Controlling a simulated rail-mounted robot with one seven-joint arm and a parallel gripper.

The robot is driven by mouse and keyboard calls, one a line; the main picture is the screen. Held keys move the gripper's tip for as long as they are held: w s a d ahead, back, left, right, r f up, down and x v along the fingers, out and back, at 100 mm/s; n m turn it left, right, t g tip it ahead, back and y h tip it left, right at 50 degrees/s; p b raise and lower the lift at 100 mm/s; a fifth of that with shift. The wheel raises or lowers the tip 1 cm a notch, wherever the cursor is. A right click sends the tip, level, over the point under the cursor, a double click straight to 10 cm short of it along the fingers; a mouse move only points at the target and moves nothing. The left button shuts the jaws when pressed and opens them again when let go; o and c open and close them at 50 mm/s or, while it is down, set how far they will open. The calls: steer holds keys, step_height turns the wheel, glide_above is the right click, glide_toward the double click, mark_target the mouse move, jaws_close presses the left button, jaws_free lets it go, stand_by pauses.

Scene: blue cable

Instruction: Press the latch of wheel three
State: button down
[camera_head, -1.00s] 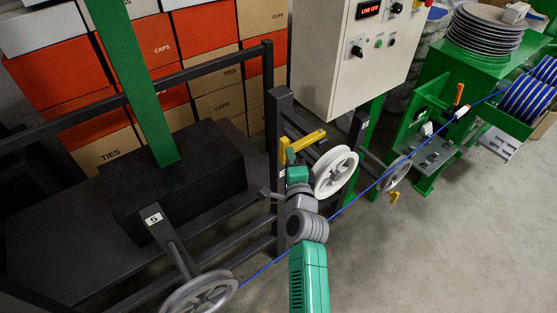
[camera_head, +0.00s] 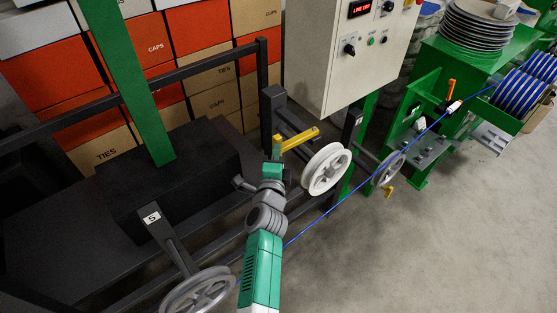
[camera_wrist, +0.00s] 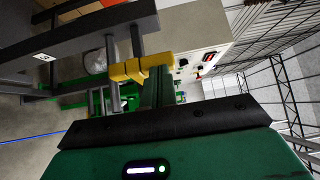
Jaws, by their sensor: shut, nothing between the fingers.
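The yellow latch (camera_head: 298,138) sticks out from a dark post above a white-rimmed wheel (camera_head: 326,168), the middle one of the three wheels in the head view. In the wrist view the yellow latch (camera_wrist: 140,68) lies across the tip of my fingers. My gripper (camera_head: 276,152) is green, shut and empty, at the left end of the latch. The wrist view shows the closed fingers (camera_wrist: 157,80) right at the latch; I cannot tell if they touch. No number label on the white-rimmed wheel is readable in the head view.
A wheel (camera_head: 200,292) under a label 5 stands at lower left, and a smaller wheel (camera_head: 390,168) at right. A blue cable (camera_head: 350,200) runs past the wheels. Dark rails (camera_head: 190,72) and a control cabinet (camera_head: 345,60) stand behind. The floor at right is clear.

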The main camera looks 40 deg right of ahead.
steer(key=shift+w+a+f+y, duration=0.15)
steer(key=shift+a+f+y, duration=0.05)
steer(key=shift+f, duration=0.2)
steer(key=shift+w+a+f+y, duration=0.1)
steer(key=shift+a+f+y, duration=0.1)
steer(key=shift+f, duration=0.2)
steer(key=s+r+p, duration=0.1)
steer(key=s+p, duration=0.1)
steer(key=s, duration=0.2)
steer(key=w+a+b, duration=0.1)
steer(key=w+a, duration=0.1)
steer(key=a, duration=0.6)
steer(key=shift+w+a+r+h, duration=0.25)
steer(key=shift+w+a+h, duration=0.1)
steer(key=shift+w+h, duration=0.05)
